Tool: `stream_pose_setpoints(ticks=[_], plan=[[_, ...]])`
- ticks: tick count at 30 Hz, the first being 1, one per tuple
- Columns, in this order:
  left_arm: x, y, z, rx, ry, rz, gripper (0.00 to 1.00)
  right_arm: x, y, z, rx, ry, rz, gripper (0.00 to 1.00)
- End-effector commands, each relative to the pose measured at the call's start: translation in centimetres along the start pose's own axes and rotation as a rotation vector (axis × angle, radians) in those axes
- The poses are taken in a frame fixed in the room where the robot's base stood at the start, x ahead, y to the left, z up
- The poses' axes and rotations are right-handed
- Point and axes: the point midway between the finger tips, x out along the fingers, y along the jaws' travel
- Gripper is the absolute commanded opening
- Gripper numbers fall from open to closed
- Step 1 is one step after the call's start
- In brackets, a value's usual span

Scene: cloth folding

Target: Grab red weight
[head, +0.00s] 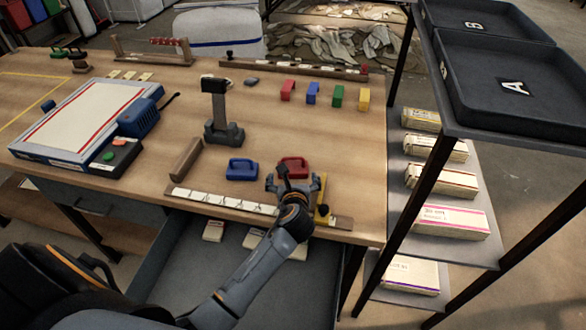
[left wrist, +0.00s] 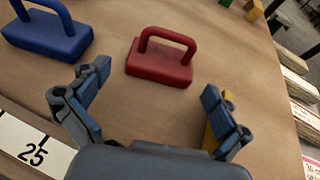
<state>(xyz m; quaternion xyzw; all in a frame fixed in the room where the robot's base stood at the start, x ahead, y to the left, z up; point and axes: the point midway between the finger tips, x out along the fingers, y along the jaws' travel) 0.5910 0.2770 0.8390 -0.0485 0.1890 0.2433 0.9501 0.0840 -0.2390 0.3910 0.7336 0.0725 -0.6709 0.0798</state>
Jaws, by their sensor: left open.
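The red weight (head: 292,168) is a flat block with a loop handle, standing on the wooden table near its front edge. In the left wrist view the red weight (left wrist: 160,62) lies ahead of the fingertips, upright and untouched. My left gripper (head: 296,185) is open and empty just in front of it. In the left wrist view my left gripper (left wrist: 155,100) shows its two fingers spread apart, with bare table between them. My right gripper is not in view.
A blue weight (head: 242,169) stands left of the red one. A yellow piece (head: 322,214) is close by my gripper's right finger. A ruler strip (head: 220,200) runs along the front edge above an open drawer (head: 190,250). Several small coloured blocks (head: 312,93) stand farther back.

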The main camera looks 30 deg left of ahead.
Motion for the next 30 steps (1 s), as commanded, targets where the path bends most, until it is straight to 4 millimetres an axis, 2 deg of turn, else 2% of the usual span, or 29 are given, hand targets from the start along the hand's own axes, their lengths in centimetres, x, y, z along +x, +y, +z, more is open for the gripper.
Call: stream_pose_setpoints(ticks=[7, 17, 28, 30], plan=[[3.5, -0.2, 0.0, 0.001, -0.001, 0.001, 1.00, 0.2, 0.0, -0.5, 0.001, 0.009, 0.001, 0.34], [4.1, -0.2, 0.0, 0.000, 0.000, 0.000, 0.98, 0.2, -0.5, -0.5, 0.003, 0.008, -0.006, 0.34], [4.1, -0.2, -0.1, 0.000, 0.000, 0.000, 0.23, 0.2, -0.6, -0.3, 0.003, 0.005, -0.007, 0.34], [4.1, -0.3, 0.4, -0.001, -0.008, -0.003, 0.21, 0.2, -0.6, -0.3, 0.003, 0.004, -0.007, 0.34]])
